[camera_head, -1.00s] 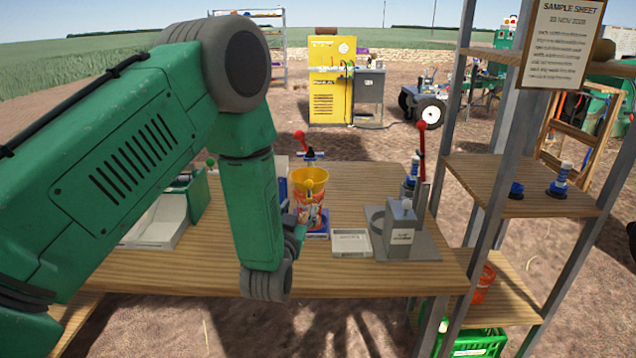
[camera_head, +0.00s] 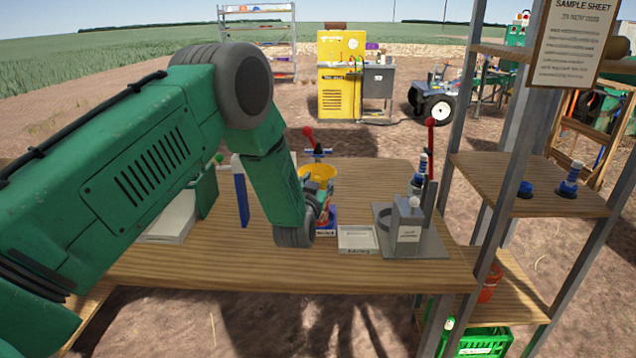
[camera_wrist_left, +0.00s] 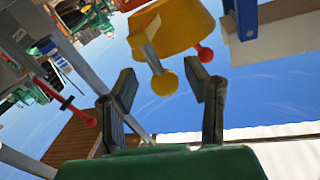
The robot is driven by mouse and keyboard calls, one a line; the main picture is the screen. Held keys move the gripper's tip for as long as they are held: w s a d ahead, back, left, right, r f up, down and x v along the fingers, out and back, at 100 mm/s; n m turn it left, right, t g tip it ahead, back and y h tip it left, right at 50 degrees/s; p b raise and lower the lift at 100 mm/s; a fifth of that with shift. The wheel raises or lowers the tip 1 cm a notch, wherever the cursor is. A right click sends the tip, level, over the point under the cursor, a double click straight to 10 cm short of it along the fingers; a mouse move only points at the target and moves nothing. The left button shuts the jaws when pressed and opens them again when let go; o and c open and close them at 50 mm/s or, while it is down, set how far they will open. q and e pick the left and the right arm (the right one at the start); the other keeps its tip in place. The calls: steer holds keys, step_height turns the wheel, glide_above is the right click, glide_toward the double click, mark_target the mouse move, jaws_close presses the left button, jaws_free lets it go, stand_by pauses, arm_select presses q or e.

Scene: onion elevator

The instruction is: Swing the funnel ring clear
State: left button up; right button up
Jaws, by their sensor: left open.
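The yellow funnel ring (camera_head: 318,170) stands on the table above a printed orange-and-white container, which my arm now mostly hides. In the left wrist view the yellow funnel (camera_wrist_left: 180,25) is at the top, with a short pale handle ending in a yellow ball knob (camera_wrist_left: 165,82). My left gripper (camera_wrist_left: 163,85) is open, and the knob shows between its two fingertips without visible contact on either side. In the head view my left gripper (camera_head: 320,192) is at the near side of the funnel, partly hidden by my forearm. My right gripper is out of view.
A red-knobbed lever (camera_head: 308,133) stands behind the funnel. A small white tray (camera_head: 358,238) and a grey press (camera_head: 407,235) with a red-handled lever stand to the right. A white-and-blue upright panel (camera_head: 241,195) is left of my forearm. The front table edge (camera_head: 300,282) is clear.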

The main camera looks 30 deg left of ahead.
arm_select(q)
steer(key=c, duration=0.9)
steer(key=shift+a, duration=0.2)
jaws_close()
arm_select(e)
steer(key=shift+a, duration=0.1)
